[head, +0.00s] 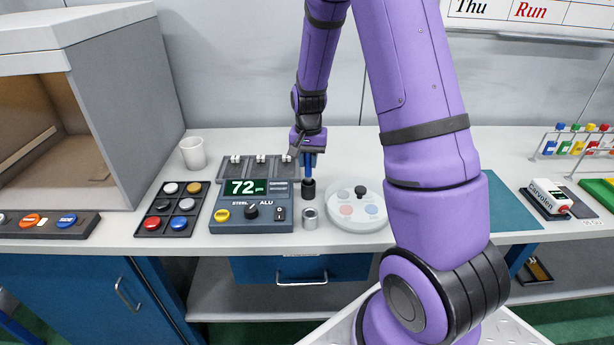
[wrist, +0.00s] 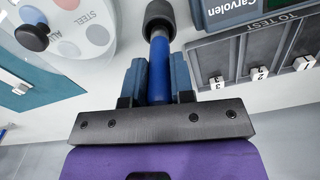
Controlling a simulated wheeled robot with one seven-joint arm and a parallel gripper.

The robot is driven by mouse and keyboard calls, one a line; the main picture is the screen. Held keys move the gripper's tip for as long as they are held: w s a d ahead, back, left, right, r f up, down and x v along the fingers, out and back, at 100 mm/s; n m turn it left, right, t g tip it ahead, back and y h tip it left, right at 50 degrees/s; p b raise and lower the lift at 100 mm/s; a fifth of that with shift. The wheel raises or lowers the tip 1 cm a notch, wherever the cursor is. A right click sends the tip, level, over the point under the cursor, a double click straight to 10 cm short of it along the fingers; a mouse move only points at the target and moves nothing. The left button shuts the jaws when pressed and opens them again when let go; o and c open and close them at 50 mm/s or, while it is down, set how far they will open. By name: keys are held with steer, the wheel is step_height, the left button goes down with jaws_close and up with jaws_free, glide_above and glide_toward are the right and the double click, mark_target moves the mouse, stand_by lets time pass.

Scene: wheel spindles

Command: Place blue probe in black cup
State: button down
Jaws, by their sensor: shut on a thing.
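My gripper (head: 308,152) is shut on the blue probe (head: 309,168) and points down over the counter. In the wrist view, its two fingers (wrist: 158,84) hold the blue shaft (wrist: 159,60) between them. The probe stands about upright. Its lower end meets the black cup (head: 309,189), a small dark cylinder that also shows at the top of the wrist view (wrist: 160,14). The probe's tip is hidden at the cup, and I cannot tell how deep it sits. A silver metal cup (head: 310,217) stands just in front of the black one.
The grey meter (head: 265,220) reading 72 is to the left, with a dark rack (head: 258,167) behind it. A round white tray (head: 357,222) is close on the right. A white cup (head: 193,153) and a tray of discs (head: 160,222) stand farther left.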

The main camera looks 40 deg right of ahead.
steer(key=shift+f, duration=2.3)
steer(key=shift+f, duration=0.15)
steer(key=c, duration=1)
jaws_free()
step_height(320, 180, up, 12)
steer(key=shift+r, duration=0.25)
step_height(320, 180, up, 8)
steer(key=n+t, duration=0.1)
steer(key=n, duration=0.1)
glide_above(309, 173)
steer(key=s+a, duration=0.3)
steer(key=a, duration=0.1)
steer(key=s+a+r+n+t, duration=0.3)
steer(key=s+a+r+n, duration=0.25)
steer(key=s+r, duration=0.7)
steer(key=shift+n+t, duration=0.6)
steer(key=shift+n, duration=0.15)
steer(key=s+a, duration=0.1)
steer(key=s, duration=0.2)
steer(key=s+a, duration=0.1)
steer(key=s, duration=0.2)
steer(key=s+a, duration=0.1)
steer(key=s, duration=0.3)
steer(key=shift+r, duration=0.15)
